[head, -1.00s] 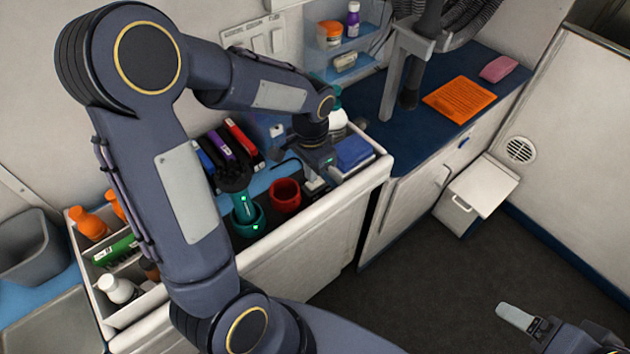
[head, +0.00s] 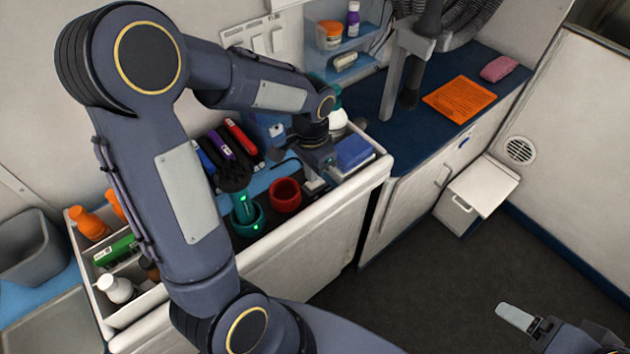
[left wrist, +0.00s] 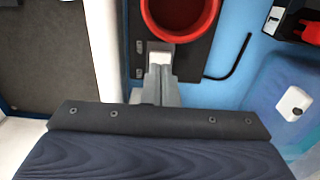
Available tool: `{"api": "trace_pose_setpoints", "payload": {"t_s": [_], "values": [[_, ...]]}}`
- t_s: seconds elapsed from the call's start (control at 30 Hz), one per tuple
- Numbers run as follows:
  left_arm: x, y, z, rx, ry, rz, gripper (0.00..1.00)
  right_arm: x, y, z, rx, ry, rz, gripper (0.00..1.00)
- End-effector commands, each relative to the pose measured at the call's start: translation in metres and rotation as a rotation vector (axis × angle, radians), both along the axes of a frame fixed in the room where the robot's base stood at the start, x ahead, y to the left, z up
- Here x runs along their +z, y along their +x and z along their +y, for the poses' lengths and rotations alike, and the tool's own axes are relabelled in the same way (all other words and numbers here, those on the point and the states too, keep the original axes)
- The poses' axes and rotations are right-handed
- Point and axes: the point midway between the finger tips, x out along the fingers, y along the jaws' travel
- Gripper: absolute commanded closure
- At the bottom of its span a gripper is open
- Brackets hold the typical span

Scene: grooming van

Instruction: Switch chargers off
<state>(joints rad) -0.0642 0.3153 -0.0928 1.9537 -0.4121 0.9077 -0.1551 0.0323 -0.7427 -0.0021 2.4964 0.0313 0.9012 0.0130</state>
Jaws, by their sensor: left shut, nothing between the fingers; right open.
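A teal clipper (head: 241,202) stands upright in a teal charger cup (head: 257,222) on the counter, with green lights showing. A red charger cup (head: 285,195) stands to its right and looks empty; it also shows in the left wrist view (left wrist: 181,38). My left gripper (head: 314,184) is shut and empty, pointing down just right of the red cup. In the left wrist view its fingertips (left wrist: 159,68) are at a small white block (left wrist: 160,47) on the dark charger base (left wrist: 200,62); I cannot tell whether they touch. My right gripper (head: 516,318) is open over the floor, far from the counter.
A blue box (head: 354,152) lies right of my left gripper. Coloured cases (head: 222,145) stand behind the clipper. A divided tray (head: 128,312) with bottles is at left. A black cable (left wrist: 236,62) lies beside the base.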

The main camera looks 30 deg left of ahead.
Motion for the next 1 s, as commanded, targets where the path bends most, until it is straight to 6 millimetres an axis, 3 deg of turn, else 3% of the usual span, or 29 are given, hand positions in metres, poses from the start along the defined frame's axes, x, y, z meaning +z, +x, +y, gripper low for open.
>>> {"api": "trace_pose_setpoints", "payload": {"t_s": [1.0], "values": [[-0.016, 0.000, 0.000, 0.000, 0.000, 0.001, 1.00, -0.013, 0.000, 0.000, 0.000, 0.000, 0.000, 0.19]]}}
